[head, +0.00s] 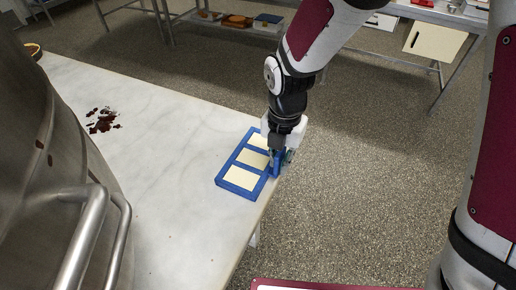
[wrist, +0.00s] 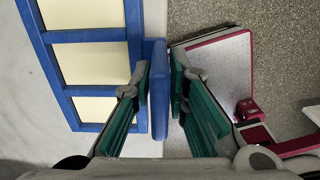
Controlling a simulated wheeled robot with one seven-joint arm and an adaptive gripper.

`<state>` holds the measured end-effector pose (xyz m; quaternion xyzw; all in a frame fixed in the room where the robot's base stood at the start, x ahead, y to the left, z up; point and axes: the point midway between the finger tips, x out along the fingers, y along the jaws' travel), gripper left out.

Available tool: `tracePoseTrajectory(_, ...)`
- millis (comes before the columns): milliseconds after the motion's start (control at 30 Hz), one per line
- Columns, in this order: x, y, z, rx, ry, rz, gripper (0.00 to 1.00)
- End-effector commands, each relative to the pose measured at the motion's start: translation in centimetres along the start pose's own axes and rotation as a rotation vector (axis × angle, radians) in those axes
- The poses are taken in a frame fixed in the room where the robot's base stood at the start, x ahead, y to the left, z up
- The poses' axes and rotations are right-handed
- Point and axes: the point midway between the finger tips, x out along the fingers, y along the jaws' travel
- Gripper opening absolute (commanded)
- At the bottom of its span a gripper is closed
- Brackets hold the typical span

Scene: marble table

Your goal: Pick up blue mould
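The blue mould (head: 253,171) is a flat blue frame with three cream panels. It lies on the marble table (head: 180,130) near its right edge. In the wrist view the frame (wrist: 88,37) fills the upper left. My gripper (head: 279,160) points down at the frame's right side, at the table edge. In the wrist view its green-padded fingers (wrist: 160,80) stand on either side of an upright blue piece (wrist: 158,90), with narrow gaps showing near the tips.
Dark brown crumbs (head: 102,120) lie on the table at the left. A large metal vessel with a handle (head: 90,235) blocks the left foreground. Shelves with trays (head: 237,21) stand at the back. Speckled floor (head: 350,190) lies right of the table.

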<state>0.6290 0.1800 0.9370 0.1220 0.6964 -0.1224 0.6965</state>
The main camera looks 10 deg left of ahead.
Motion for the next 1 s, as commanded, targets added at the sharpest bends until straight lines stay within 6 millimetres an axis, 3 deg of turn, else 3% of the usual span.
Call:
tracePoseTrajectory(167,0.1,0.0,0.0,0.0,0.0,0.0,0.15)
tracePoseTrajectory(267,0.0,0.0,0.0,0.0,0.0,0.0,0.0)
tracePoseTrajectory(733,-0.3,0.1,0.0,0.0,-0.001,0.002,0.0)
tracePoseTrajectory(1000,-2.9,0.0,-0.1,0.001,-0.002,0.003,0.0)
